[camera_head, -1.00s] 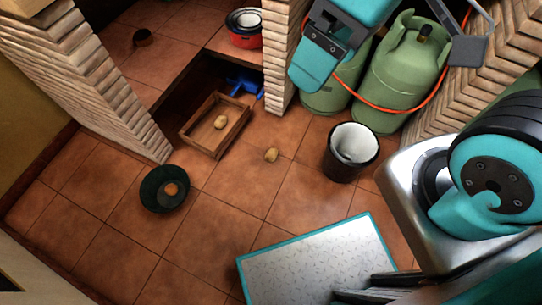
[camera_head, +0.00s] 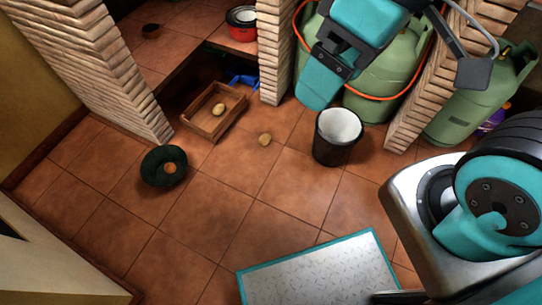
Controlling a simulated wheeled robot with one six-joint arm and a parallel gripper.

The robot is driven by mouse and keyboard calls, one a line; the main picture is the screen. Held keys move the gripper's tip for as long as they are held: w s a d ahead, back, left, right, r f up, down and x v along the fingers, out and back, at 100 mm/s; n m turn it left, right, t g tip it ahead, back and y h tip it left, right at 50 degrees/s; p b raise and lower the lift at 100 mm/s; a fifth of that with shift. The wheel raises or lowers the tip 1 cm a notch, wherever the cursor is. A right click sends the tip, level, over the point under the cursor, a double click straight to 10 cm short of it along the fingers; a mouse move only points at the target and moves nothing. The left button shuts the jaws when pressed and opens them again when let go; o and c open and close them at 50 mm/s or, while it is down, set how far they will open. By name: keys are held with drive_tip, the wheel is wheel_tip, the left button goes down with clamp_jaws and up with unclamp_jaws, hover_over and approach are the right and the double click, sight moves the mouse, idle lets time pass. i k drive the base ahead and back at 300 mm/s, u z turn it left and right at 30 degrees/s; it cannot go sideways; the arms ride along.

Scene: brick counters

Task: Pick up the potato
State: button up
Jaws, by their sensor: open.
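Another similar potato-like thing (camera_head: 218,110) lies inside the open wooden box (camera_head: 197,131). A round brownish thing (camera_head: 170,168) sits in a dark green round bowl or bed (camera_head: 152,179) on the floor; I cannot tell what it is. My gripper (camera_head: 322,82) hangs at the top, teal and black, in front of the green gas cylinders. It is open, with nothing seen in it, and apart from all of these things.
Green gas cylinders (camera_head: 385,85) with an orange hose are behind. A red pot (camera_head: 242,30) stands back on a ledge. Brick pillars (camera_head: 274,60) flank the recess. Floor tiles in front are clear.

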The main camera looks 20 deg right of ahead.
sight(264, 140)
drive_tip(key=u, duration=0.1)
drive_tip(key=k, duration=0.75)
drive_tip(key=u, duration=0.65)
drive_tip(key=k, duration=0.8)
drive_tip(key=z, duration=0.45)
drive_tip(key=i, duration=0.6)
drive_tip(key=z, duration=0.9)
drive_tip(key=i, duration=0.75)
drive_tip(key=u, duration=0.4)
drive_tip(key=i, duration=0.65)
drive_tip(key=u, duration=0.8)
drive_tip(key=i, duration=0.3)
drive_tip(key=u, duration=0.3)
